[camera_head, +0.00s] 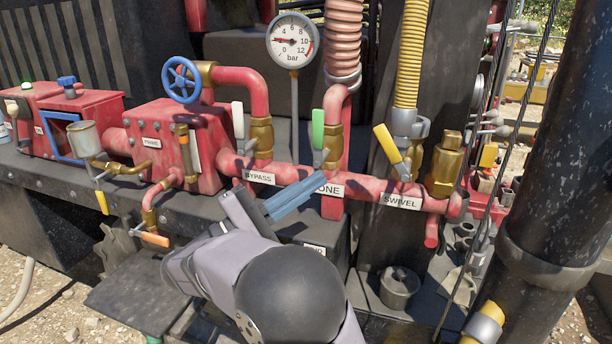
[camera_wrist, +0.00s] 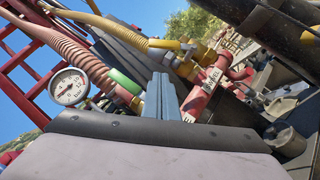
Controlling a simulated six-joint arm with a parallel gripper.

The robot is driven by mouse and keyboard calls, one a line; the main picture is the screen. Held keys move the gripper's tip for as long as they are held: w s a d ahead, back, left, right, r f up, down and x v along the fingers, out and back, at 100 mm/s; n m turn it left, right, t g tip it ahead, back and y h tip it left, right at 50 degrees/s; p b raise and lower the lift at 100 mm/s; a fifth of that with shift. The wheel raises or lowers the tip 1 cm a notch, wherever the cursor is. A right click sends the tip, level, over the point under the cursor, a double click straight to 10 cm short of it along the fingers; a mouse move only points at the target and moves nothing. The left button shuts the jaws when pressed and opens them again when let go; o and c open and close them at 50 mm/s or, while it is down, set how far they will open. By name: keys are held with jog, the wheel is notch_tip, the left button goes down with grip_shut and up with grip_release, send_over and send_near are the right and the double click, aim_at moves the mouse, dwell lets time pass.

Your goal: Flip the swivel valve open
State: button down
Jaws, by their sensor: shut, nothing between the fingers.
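The swivel valve's yellow lever (camera_head: 387,143) slants from its brass body up to the left, below the yellow ribbed hose. The white SWIVEL label (camera_head: 402,200) is on the red pipe under it, and the label also shows in the wrist view (camera_wrist: 212,79). My gripper (camera_head: 318,183) has its blue fingers together with nothing between them. It is in front of the pipe, left of and lower than the yellow lever, and apart from it.
The green zone lever (camera_head: 318,129) stands upright left of the yellow one, and the white bypass lever (camera_head: 238,120) is further left. A pressure gauge (camera_head: 293,40) is above. A brass fitting (camera_head: 444,165) is close on the lever's right. A thick black pipe (camera_head: 560,140) stands far right.

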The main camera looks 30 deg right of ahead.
jog(key=p, duration=0.4)
send_near(385, 140)
jog(key=w+d, duration=0.4)
jog(key=shift+s+d+r+p, duration=0.25)
jog(key=shift+s+d+p, duration=0.25)
jog(key=shift+s, duration=0.1)
jog(key=shift+s+d+r+p, duration=0.25)
jog(key=shift+s+d+p, duration=0.2)
jog(key=shift+s+p, duration=0.1)
jog(key=shift+s+d+r+m+y+b, duration=0.15)
jog(key=shift+r+m+y+b, duration=0.15)
jog(key=shift+m, duration=0.2)
jog(key=shift+s+d+r+m+g+y+b, duration=0.15)
jog(key=shift+s+r+m+g+y+b, duration=0.15)
jog(key=shift+m, duration=0.2)
jog(key=shift+s+d+r+m+g+y+b, duration=0.1)
jog(key=shift+d+r+m+g+y+b, duration=0.15)
jog(key=shift+m+y+b, duration=0.2)
jog(key=shift+s+d+r+m+g+y+b, duration=0.15)
jog(key=shift+s+d+r+m+y+b, duration=0.2)
jog(key=shift+m+y, duration=0.25)
jog(key=shift+s+d+r+m+g+y+b, duration=0.1)
jog(key=shift+s+d+r+m+y+b, duration=0.3)
jog(key=shift+m, duration=0.25)
jog(key=shift+w+a, duration=0.1)
